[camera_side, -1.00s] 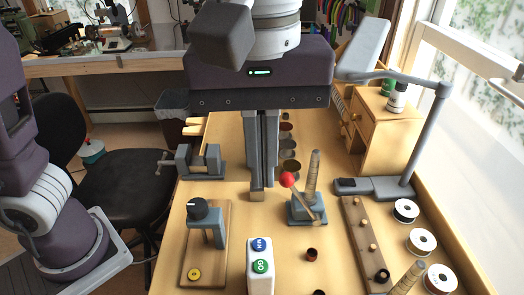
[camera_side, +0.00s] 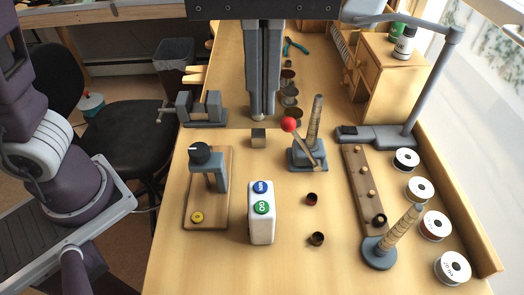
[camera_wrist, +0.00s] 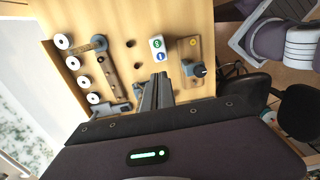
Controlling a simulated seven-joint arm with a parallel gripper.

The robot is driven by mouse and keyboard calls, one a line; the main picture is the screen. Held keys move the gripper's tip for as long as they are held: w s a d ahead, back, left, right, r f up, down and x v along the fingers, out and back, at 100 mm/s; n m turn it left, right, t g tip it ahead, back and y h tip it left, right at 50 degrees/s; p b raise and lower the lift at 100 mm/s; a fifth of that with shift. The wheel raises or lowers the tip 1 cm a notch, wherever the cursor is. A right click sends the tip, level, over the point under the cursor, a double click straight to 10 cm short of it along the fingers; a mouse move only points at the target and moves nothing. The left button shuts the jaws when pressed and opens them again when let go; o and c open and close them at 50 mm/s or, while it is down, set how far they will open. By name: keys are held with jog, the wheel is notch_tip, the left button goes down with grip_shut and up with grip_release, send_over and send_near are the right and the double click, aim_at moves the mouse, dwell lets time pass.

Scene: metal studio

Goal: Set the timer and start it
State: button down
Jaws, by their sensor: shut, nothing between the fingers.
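The blue lettering is hard to read. The timer (camera_wrist: 163,44) also shows in the wrist view, just beyond my fingertips. My gripper (camera_side: 257,119) is shut and empty, pointing down behind the timer and apart from it. In the wrist view my gripper (camera_wrist: 161,76) appears close to the blue button's side of the timer.
Two small dark cups (camera_side: 317,239) and a pegged wooden strip (camera_side: 365,185) lie right. Bare bench is in front.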

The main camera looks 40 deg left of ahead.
aim_at(259, 186)
notch_tip(259, 186, down, 14)
jog(key=shift+r, duration=0.1)
dwell(0.5)
jog(key=shift+f, duration=0.25)
jog(key=shift+s+a+f, duration=0.15)
jog(key=shift+s+f, duration=0.05)
jog(key=shift+f, duration=0.5)
notch_tip(259, 186, up, 15)
jog(key=shift+w+d, duration=0.2)
jog(key=shift+w, duration=0.05)
jog(key=shift+r, duration=0.1)
